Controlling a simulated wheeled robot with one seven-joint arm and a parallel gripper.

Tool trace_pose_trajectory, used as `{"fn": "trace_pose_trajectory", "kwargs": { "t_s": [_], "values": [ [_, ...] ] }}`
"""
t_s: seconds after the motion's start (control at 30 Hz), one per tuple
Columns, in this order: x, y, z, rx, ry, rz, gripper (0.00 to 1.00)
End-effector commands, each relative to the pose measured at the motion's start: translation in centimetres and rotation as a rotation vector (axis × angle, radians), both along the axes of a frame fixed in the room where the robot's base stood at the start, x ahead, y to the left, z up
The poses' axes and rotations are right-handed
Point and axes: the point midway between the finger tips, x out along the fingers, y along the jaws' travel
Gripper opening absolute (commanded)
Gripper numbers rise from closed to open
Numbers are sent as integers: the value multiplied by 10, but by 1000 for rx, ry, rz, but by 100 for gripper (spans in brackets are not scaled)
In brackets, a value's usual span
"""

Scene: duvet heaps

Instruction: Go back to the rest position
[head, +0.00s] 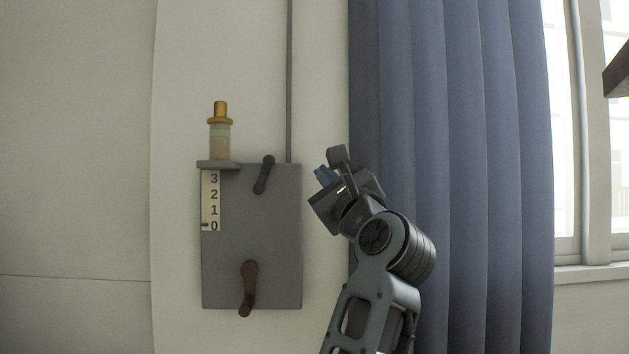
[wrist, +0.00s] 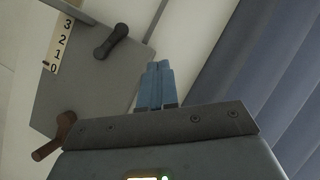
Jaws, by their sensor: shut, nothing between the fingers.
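My gripper (head: 322,175) is raised to the right of a grey wall panel (head: 275,230), in front of the wall near the curtain's edge. In the wrist view its blue fingers (wrist: 155,85) lie side by side, closed, with nothing between them. The gripper is apart from the panel and its handles.
The panel carries a dark handle (head: 264,174), a brown handle (head: 248,288) and a scale (head: 211,201) marked 3 to 0. A capped bottle (head: 220,135) stands on its small ledge (head: 218,164). A blue curtain (head: 450,120) hangs behind my arm, beside a window (head: 565,120).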

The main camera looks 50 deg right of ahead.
Motion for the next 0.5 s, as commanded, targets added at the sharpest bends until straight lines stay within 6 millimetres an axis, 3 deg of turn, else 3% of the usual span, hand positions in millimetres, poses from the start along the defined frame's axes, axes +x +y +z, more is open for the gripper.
{"fn": "trace_pose_trajectory", "kwargs": {
  "t_s": [0.5],
  "values": [
    [-9,4,-2,1,0,-1,0]
  ]
}}
